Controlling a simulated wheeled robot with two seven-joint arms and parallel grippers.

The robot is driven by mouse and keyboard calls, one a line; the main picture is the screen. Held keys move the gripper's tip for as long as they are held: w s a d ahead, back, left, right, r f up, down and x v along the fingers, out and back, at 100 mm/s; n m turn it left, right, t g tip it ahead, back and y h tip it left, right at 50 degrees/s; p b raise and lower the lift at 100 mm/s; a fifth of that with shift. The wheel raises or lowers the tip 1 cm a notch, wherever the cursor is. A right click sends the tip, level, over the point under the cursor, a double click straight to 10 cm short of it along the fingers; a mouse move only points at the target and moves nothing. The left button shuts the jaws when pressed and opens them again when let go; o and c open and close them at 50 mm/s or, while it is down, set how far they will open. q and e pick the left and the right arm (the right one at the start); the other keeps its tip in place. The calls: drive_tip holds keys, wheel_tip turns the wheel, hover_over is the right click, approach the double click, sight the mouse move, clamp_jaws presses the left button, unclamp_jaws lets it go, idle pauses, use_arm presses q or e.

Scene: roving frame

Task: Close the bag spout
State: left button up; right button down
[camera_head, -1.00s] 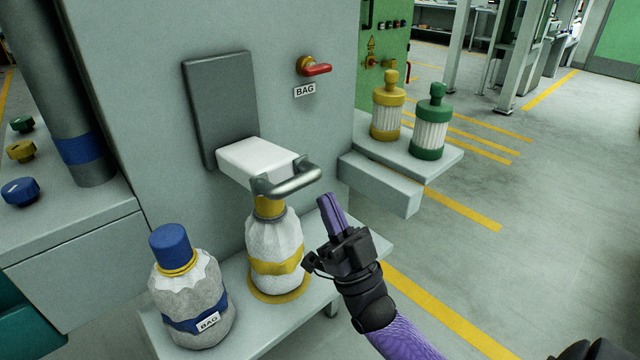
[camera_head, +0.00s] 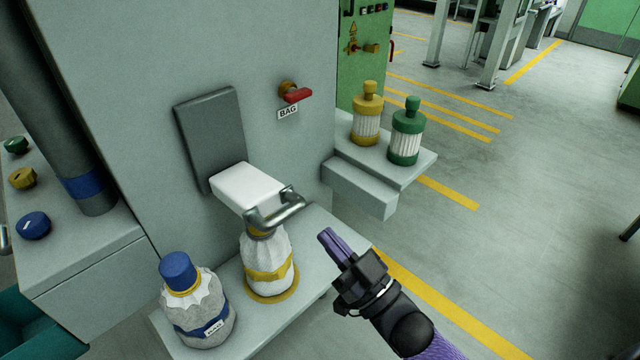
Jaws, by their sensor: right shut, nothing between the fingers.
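The white spout (camera_head: 247,187) juts from a dark grey plate on the machine front, with a grey metal handle (camera_head: 280,212) at its outer end. A white bag with a yellow band (camera_head: 268,262) stands upright below it on the shelf; its neck meets the spout's underside. A red-handled valve (camera_head: 297,95) with a BAG label (camera_head: 288,112) is on the wall, up and right of the spout. My right gripper (camera_head: 327,236) is shut and empty, right of the handle and apart from it. My left gripper is out of view.
A grey bag with a blue cap (camera_head: 197,305) stands left on the same shelf (camera_head: 322,240). Yellow (camera_head: 367,118) and green (camera_head: 406,135) filter bottles stand on a side ledge (camera_head: 420,160). Blue, yellow and green knobs sit on the left counter (camera_head: 75,245).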

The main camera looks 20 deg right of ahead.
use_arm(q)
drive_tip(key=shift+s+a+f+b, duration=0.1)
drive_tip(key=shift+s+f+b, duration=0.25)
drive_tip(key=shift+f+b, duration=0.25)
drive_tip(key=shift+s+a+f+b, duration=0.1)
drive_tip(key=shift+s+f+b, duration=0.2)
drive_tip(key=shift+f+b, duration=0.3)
use_arm(e)
drive_tip(key=w+a, duration=0.3)
drive_tip(key=w, duration=0.5)
drive_tip(key=shift+w+a+f, duration=0.2)
drive_tip(key=shift+w+f, duration=0.05)
drive_tip(key=shift+w, duration=0.05)
